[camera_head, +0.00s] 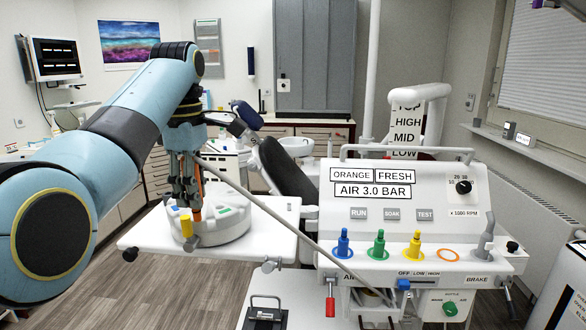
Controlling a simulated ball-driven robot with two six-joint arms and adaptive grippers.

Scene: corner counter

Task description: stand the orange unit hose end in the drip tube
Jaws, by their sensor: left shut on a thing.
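My left gripper (188,203) points down over a white round stand (232,228) on the white tray table. It is shut on the orange hose end (196,214), which shows as an orange tip below the fingers. A thin grey hose (285,223) runs from beside the gripper down to the dental unit. A short yellow upright piece (187,229) stands at the stand's left front, just below the gripper. I cannot tell whether it is the drip tube, or whether the orange tip touches it. My right gripper is not in view.
The unit (400,215) at right holds blue (343,242), green (378,243) and yellow (413,244) hose ends and an empty orange ring (447,255). The white tray table (140,243) has bare room to the left. A dark chair (285,180) is behind.

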